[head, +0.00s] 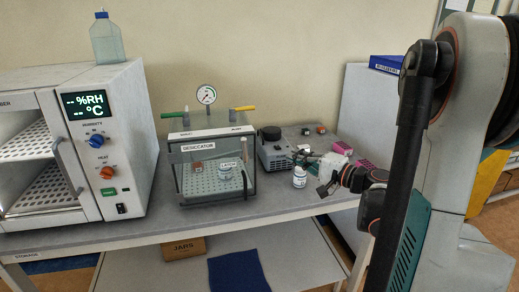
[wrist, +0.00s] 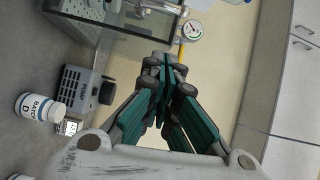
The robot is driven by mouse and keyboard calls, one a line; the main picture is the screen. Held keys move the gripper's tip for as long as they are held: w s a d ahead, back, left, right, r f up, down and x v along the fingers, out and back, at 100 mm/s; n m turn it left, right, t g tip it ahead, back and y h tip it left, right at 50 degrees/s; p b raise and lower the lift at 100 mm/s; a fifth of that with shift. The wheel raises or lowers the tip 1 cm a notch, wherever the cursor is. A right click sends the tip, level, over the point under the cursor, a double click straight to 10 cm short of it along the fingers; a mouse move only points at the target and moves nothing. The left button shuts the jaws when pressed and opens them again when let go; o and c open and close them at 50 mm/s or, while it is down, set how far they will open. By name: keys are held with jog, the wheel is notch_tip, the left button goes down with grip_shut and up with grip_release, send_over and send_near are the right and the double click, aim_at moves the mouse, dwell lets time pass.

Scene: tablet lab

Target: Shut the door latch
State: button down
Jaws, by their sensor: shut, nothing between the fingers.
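In the wrist view, my gripper's fingertips (wrist: 168,75) meet, and part of the cabinet (wrist: 85,18) shows at the upper left.
A grey pump (head: 275,150) stands right of the cabinet, with a white bottle (head: 299,177) in front of it near my gripper. A pressure gauge (head: 206,94) rises above the cabinet. A humidity oven (head: 95,140) stands at left. Bench (head: 270,205) is clear in front.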

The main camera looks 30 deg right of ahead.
aim_at(243, 150)
jog(key=shift+w, duration=0.1)
jog(key=s+a+b+x, duration=0.1)
jog(key=a+b+x, duration=0.1)
jog(key=x, duration=1)
jog(key=shift+w+a+b, duration=0.4)
jog(key=shift+a+b, duration=0.1)
jog(key=shift+b, duration=0.2)
